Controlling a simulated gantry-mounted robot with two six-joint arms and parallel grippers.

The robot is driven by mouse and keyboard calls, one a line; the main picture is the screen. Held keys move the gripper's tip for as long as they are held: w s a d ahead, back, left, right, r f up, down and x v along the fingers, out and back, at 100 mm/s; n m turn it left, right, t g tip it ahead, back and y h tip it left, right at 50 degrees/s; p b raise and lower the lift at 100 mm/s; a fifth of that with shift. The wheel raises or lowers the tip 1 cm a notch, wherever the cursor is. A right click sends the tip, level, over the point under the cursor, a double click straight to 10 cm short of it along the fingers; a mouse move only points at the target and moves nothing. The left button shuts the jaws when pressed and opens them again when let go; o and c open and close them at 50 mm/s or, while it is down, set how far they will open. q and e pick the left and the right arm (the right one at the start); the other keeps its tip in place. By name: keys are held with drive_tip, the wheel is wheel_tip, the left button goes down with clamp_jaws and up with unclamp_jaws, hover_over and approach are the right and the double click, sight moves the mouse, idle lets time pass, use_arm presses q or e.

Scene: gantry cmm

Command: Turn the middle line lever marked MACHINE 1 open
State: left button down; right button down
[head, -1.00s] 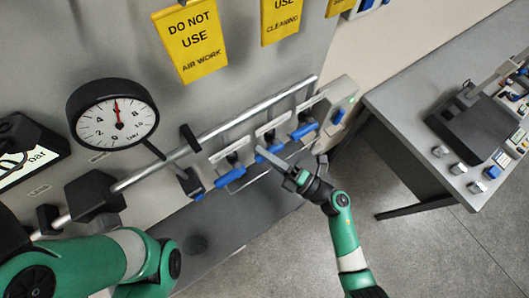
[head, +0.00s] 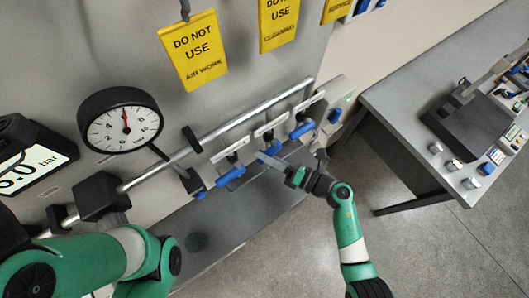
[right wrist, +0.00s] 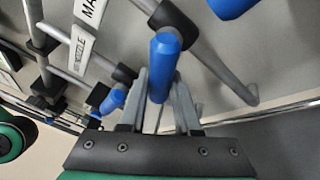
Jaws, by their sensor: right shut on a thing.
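The middle blue lever (head: 273,147) sits on a black valve in the row on the panel, between two other blue levers. My right gripper (head: 264,158) is at it. In the right wrist view, the gripper (right wrist: 160,95) has its two grey fingers on either side of the blue lever (right wrist: 163,62) and is shut on it. A white label (right wrist: 90,10) beside the valve shows only "MA"; the rest is cut off. My left arm is at the lower left of the head view; its gripper is not in view.
A left blue lever (head: 231,176) and a right blue lever (head: 303,130) flank the middle one. A silver pipe (head: 220,132) runs behind. A round gauge (head: 121,121) and yellow "DO NOT USE" tags (head: 193,50) are on the panel. A grey bench (head: 395,100) stands right.

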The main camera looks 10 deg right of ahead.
drive_tip(key=shift+d+f+n, duration=0.1)
drive_tip(key=shift+n, duration=0.2)
idle(0.4)
drive_tip(key=c, duration=0.6)
unclamp_jaws()
drive_tip(key=shift+d, duration=0.1)
drive_tip(key=v, duration=1.1)
drive_tip(key=shift+s+d+p, duration=0.15)
drive_tip(key=shift+p, duration=0.25)
drive_tip(key=shift+c, duration=0.3)
